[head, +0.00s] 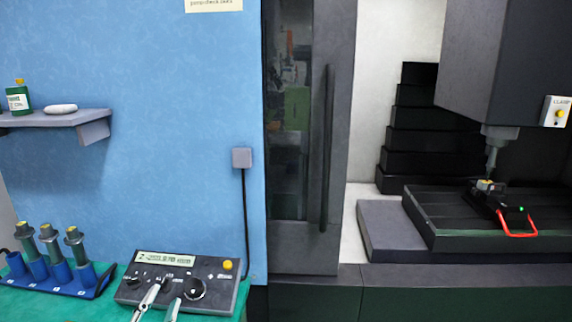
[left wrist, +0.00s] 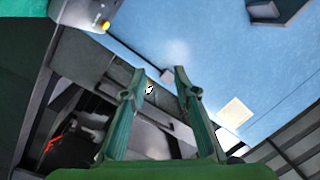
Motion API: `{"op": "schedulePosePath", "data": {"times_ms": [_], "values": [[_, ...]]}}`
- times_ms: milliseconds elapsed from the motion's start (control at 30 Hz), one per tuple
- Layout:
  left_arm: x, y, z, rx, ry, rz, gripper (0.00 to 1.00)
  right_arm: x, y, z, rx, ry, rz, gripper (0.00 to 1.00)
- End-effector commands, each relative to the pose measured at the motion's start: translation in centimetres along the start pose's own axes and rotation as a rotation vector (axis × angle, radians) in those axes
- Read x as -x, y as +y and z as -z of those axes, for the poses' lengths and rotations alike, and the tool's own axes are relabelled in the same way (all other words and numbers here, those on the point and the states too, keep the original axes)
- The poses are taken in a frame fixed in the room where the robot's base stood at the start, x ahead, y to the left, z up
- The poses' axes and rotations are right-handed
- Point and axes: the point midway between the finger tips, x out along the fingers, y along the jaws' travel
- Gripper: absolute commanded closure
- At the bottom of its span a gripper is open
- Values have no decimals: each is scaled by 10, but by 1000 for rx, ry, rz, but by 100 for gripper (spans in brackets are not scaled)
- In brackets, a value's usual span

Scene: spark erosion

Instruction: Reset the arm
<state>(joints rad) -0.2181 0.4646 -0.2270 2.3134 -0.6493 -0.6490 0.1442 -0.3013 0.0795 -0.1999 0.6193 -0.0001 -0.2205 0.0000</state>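My left gripper (head: 166,295) shows at the bottom of the head view, its two pale fingers in front of the control box (head: 208,273). In the left wrist view my left gripper (left wrist: 159,72) has its green fingers spread apart, with nothing held between them. Whether the fingers touch the control box cannot be told. The control box has dark knobs and a yellow button (head: 228,265); part of a box with a yellow button (left wrist: 104,25) also shows in the left wrist view. My right gripper is not in view.
A blue rack (head: 60,278) with several grey-green holders stands left on the green table. A shelf (head: 70,118) carries a green bottle (head: 18,97) and a white object (head: 61,108). The dark machine door (head: 300,140) and machine bed (head: 460,225), with a red-handled clamp (head: 515,222), are at right.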

Motion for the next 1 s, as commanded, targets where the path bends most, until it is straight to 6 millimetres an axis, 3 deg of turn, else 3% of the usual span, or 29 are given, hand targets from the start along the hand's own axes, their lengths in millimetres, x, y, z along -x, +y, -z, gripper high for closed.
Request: {"op": "schedulePosePath", "data": {"times_ms": [33, 100, 233, 400, 667, 1000], "values": [[14, 17, -32, 86, -134, -42, 72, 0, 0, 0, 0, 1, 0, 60], [39, 44, -72, 183, -314, -109, 72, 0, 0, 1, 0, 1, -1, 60], [97, 97, -124, 323, -601, -254, 72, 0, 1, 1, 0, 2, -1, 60], [171, 149, -150, 433, -858, -429, 72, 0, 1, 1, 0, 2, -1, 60], [268, 199, -149, 537, -1121, -672, 72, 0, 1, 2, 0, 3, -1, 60], [253, 278, -220, 518, -1156, -690, 72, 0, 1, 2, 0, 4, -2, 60]]}}
